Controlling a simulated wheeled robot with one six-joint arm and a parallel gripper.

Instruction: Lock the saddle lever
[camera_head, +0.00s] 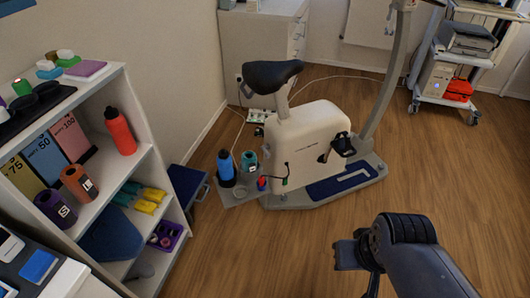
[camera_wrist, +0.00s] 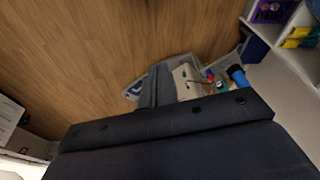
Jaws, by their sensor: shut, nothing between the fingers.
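A cream exercise bike (camera_head: 305,140) stands on the wood floor at the middle of the head view. Its black saddle (camera_head: 271,75) sits on a light seat post (camera_head: 282,103). I cannot make out the saddle lever for certain. My gripper (camera_head: 347,254) is at the lower right of the head view, over bare floor, in front of the bike and apart from it. Its fingers (camera_wrist: 157,86) are shut and empty in the wrist view. Part of the bike (camera_wrist: 186,78) shows behind them, with the rest hidden.
A side tray with a blue bottle (camera_head: 226,168) and a teal cup (camera_head: 249,161) adjoins the bike. A loaded white shelf (camera_head: 128,170) stands at left, and a wheeled equipment cart (camera_head: 445,75) at back right. The floor between my arm and the bike is clear.

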